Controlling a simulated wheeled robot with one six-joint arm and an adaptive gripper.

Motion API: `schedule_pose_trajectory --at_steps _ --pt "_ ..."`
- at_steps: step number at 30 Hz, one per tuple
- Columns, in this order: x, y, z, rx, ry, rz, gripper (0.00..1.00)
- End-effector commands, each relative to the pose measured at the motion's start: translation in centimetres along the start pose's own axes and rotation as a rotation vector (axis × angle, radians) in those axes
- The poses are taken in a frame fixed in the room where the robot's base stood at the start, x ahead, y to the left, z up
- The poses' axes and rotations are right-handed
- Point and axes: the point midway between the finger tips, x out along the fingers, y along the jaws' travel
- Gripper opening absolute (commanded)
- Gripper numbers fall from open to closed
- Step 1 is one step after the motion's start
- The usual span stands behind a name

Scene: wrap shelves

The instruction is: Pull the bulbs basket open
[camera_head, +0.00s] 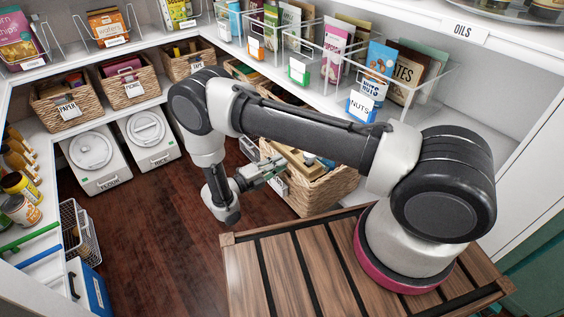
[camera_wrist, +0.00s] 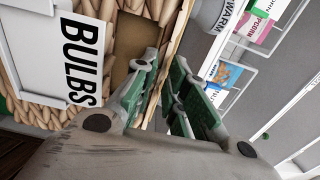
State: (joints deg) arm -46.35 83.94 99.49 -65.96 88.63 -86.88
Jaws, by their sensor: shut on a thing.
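The bulbs basket (camera_head: 318,192) is a woven tan basket low on the right side, below the upper shelf and partly behind my arm. Its top is open and some contents show inside. In the wrist view its woven front (camera_wrist: 40,112) fills the upper left, with a white label (camera_wrist: 78,60) reading BULBS. My gripper (camera_head: 277,170) is at the basket's front rim. In the wrist view the green-padded fingers of my gripper (camera_wrist: 165,92) are on either side of the rim, beside a handle cut-out, and shut on it. The fingertips are partly hidden.
Clear bins, including the NUTS bin (camera_head: 361,105), stand on the shelf above the basket. Wooden slatted top (camera_head: 320,262) lies in front of the basket. Dark wood floor (camera_head: 150,235) is clear to the left. White flour bin (camera_head: 95,160) and wire basket (camera_head: 80,232) stand farther left.

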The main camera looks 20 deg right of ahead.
Motion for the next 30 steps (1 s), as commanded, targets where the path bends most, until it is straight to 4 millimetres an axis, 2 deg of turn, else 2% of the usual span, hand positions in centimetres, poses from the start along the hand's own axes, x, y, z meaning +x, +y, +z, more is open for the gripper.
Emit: schedule_pose_trajectory --at_steps 12,13,15,16,26,30 --pt "-0.2 0.0 0.1 0.001 -0.001 0.002 0.00" --pt "-0.2 0.0 0.1 0.001 -0.002 0.002 0.20" --pt "-0.2 0.0 0.1 0.001 -0.001 0.002 0.32" --pt "-0.2 0.0 0.1 0.001 -0.001 0.002 0.36" --pt "-0.4 0.0 0.1 0.001 -0.001 0.001 0.36" --pt "-2.0 0.0 0.1 0.002 -0.004 0.001 0.36"
